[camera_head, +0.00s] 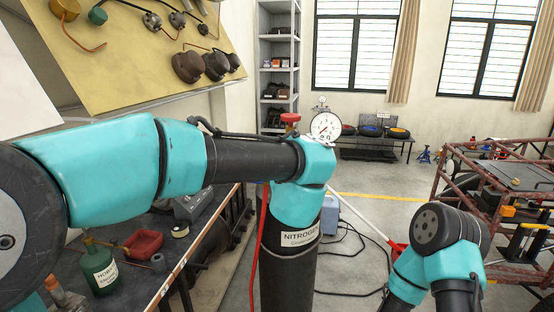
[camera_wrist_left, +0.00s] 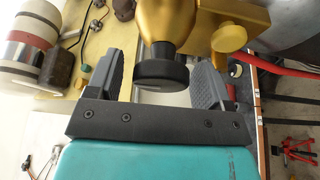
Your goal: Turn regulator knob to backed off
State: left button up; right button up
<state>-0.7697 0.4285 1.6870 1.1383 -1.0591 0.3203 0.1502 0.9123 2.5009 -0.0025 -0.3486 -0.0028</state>
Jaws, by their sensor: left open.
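The regulator knob (camera_wrist_left: 160,76) is a black round knob under a gold regulator body (camera_wrist_left: 170,28) in the left wrist view. My left gripper (camera_wrist_left: 155,66) is open, with one finger on each side of the knob and a visible gap at both sides. In the head view the pressure gauge (camera_head: 326,126) shows above my left wrist, beside a red valve handwheel (camera_head: 290,118). The knob and my left gripper are hidden there behind my arm. The black nitrogen cylinder (camera_head: 284,285) stands below. My right arm shows at lower right; its gripper is out of view.
A red hose (camera_head: 262,230) hangs beside the cylinder. A dark workbench (camera_head: 135,275) with a green bottle (camera_head: 100,268) and a red dish (camera_head: 143,242) is at left. A red tube-frame chassis (camera_head: 450,160) stands at right. Cables lie on the floor between.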

pick_arm(q)
jog(key=s+d, duration=0.2)
jog(key=s, duration=1.5)
jog(key=shift+s+d, duration=0.15)
jog(key=shift+d, duration=0.2)
jog(key=shift+f, duration=0.1)
jog(key=w+a+f+m+g+h, duration=0.1)
jog(key=w+a+f+m, duration=0.3)
jog(key=f, duration=0.5)
jog(key=w+a+f+m+g+h, duration=0.1)
jog(key=w+a+f+m, duration=0.3)
jog(key=f, duration=0.5)
jog(key=w+a+f+m+g+h, duration=0.1)
jog(key=w+a+f+m+h, duration=0.1)
jog(key=w+f, duration=0.5)
jog(key=s+a+f+m+g, duration=0.2)
jog(key=a+f+g, duration=0.15)
jog(key=f, duration=0.55)
jog(key=s+a+f+m+g, duration=0.1)
jog(key=a+f+m+g, duration=0.1)
jog(key=a+f, duration=0.5)
jog(key=s+a+f+m+g+h, duration=0.1)
jog(key=s+a+f+m+g, duration=0.1)
jog(key=s+f, duration=0.7)
jog(key=s+a+f+m+g+h, duration=0.1)
jog(key=s+a+f+g, duration=0.4)
jog(key=s+f, duration=0.5)
jog(key=shift+s+f+m+g+h, duration=0.2)
jog(key=shift+f+m+g+h, duration=0.2)
jog(key=shift+f+g, duration=0.45)
